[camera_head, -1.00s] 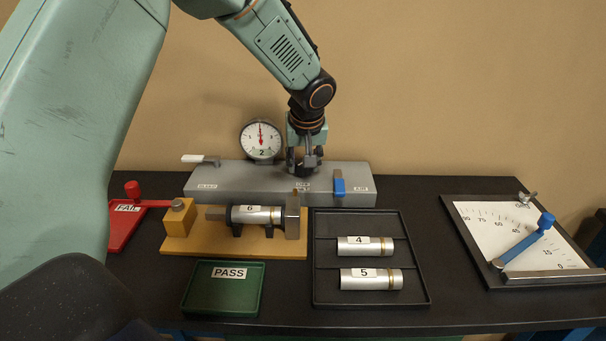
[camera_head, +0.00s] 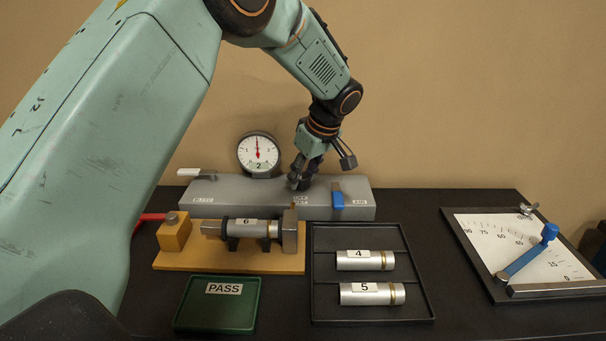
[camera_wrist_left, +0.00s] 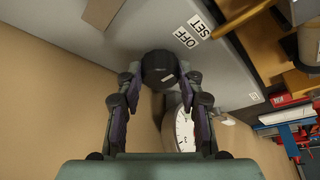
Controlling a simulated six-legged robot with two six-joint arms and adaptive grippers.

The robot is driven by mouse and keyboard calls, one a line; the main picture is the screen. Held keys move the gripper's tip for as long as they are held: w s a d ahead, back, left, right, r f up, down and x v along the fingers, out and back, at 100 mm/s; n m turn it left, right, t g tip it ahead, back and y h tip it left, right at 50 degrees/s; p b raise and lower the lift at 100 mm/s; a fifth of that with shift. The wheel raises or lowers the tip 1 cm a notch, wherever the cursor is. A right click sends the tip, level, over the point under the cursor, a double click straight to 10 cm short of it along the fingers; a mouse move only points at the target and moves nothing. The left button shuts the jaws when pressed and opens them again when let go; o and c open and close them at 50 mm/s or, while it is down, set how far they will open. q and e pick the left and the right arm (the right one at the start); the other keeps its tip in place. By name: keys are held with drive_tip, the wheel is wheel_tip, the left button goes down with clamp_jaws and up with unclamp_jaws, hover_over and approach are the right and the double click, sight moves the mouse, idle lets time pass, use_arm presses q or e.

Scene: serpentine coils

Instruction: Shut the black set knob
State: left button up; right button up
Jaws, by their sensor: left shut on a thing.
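The black set knob (camera_wrist_left: 158,69) sits on the top of the grey valve block (camera_head: 235,203), beside a label reading OFF and SET. In the left wrist view it lies between the two fingers of my left gripper (camera_wrist_left: 163,92). My left gripper is shut on the knob. In the head view my left gripper (camera_head: 301,176) is tilted over the block and hides most of the knob. My right gripper is not in view.
A round gauge (camera_head: 258,152) stands behind the block, its red needle pointing up. A white lever (camera_head: 197,172) and a blue lever (camera_head: 337,195) flank the knob. The yellow fixture (camera_head: 205,259), green PASS tray (camera_head: 216,318) and black tray (camera_head: 372,230) lie in front.

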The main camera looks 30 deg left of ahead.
use_arm(q)
drive_tip(key=shift+w+r, duration=0.15)
drive_tip(key=shift+r, duration=0.1)
drive_tip(key=o, duration=0.8)
drive_tip(key=shift+o, duration=0.4)
drive_tip(key=shift+f, duration=0.1)
drive_tip(key=v, duration=1.2)
